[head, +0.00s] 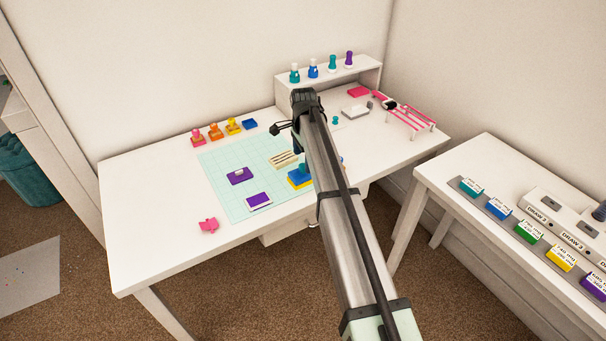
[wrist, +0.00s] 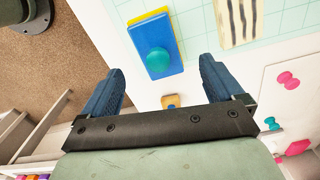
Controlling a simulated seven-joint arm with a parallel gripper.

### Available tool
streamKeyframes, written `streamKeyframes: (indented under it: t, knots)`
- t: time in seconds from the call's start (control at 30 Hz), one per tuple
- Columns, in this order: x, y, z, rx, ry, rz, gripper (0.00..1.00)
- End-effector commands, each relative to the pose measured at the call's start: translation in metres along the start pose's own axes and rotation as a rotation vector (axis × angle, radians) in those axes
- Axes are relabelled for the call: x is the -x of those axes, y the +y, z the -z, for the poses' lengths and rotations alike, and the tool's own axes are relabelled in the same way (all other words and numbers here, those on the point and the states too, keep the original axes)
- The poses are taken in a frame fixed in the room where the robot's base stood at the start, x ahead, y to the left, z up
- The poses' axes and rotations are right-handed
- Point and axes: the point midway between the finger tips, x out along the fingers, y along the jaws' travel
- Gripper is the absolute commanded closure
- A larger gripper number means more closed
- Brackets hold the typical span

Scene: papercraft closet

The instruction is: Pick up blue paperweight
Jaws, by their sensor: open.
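I cannot tell whether this is the blue paperweight. A small orange-yellow piece (wrist: 170,101) lies nearer my palm; its shape is unclear. My gripper (wrist: 162,66) is open, with dark blue fingers spread. In the wrist view the blue block appears between the fingertips, and nothing is held. In the head view the fingers are mostly hidden by the arm.
A green grid mat (head: 215,165) holds purple pads (head: 258,201) and a striped wooden piece (head: 283,160). Colored stamps stand behind it. A raised shelf (head: 330,75) bears several bottles. The table's left end is clear.

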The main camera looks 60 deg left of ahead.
Motion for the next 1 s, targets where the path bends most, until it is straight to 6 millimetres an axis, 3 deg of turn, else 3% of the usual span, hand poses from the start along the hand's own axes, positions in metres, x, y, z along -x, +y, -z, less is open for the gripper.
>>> streamKeyframes:
  t: [0.3,0.6,1.0]
  knots:
    - [-0.039,0.002,-0.002,0.000,0.000,-0.001,0.06]
    - [-0.045,0.002,-0.002,0.000,0.000,0.001,0.06]
    - [-0.045,0.002,-0.002,0.000,0.000,0.000,0.44]
